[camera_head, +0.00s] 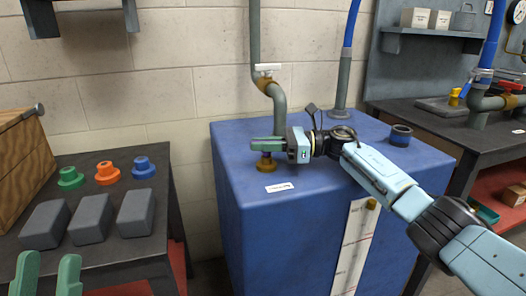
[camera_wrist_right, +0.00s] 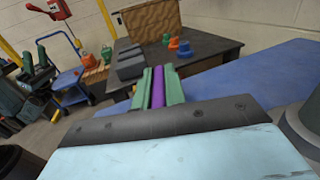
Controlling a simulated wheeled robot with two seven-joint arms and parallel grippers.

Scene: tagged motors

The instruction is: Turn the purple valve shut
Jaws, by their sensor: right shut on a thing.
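In the head view my right gripper (camera_head: 264,143) is over the top of the blue tank (camera_head: 300,225), near its left side. A brass valve body (camera_head: 266,163) stands on the tank below the fingers. In the right wrist view the purple valve handle (camera_wrist_right: 158,88) lies lengthwise between the two green fingers of my right gripper (camera_wrist_right: 159,80), which are shut on it. The fingers hide the handle in the head view. My left gripper (camera_head: 48,258) is at the bottom left, with its two green fingers apart and nothing seen between them.
A grey pipe with a white-handled valve (camera_head: 268,67) rises behind the tank. A dark blue ring-shaped fitting (camera_head: 400,135) stands on the tank's right. The left table (camera_head: 110,262) bears grey blocks (camera_head: 90,219) and green, orange and blue flanged parts (camera_head: 107,173). A dark workbench (camera_head: 430,120) stands right.

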